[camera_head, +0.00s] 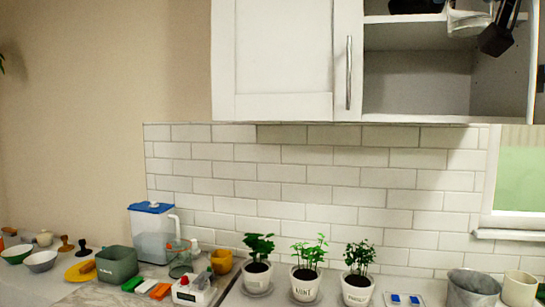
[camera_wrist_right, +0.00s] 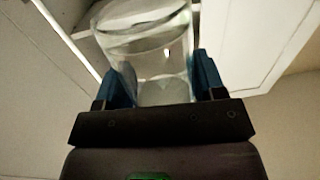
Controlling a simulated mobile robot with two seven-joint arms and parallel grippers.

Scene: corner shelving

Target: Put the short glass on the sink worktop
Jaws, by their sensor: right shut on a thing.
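My right gripper (camera_head: 492,36) is at the top right of the head view, in front of the open part of the wall cabinet. It is shut on a clear short glass (camera_head: 464,24). In the right wrist view the glass (camera_wrist_right: 150,55) sits between the blue fingers of the gripper (camera_wrist_right: 158,88), in front of the cabinet. The glass is up at the height of the cabinet's upper shelf; whether it touches the shelf I cannot tell. The worktop (camera_head: 95,293) runs along the bottom of the head view, far below the glass. My left gripper is not in view.
The open cabinet (camera_head: 415,82) has a dark item (camera_head: 415,5) on its upper shelf; its left door (camera_head: 285,55) is shut. Below stand potted herbs (camera_head: 303,290), a blue-lidded pitcher (camera_head: 153,235), a grey pot (camera_head: 473,288) and a white cup (camera_head: 519,288). The worktop is crowded at left.

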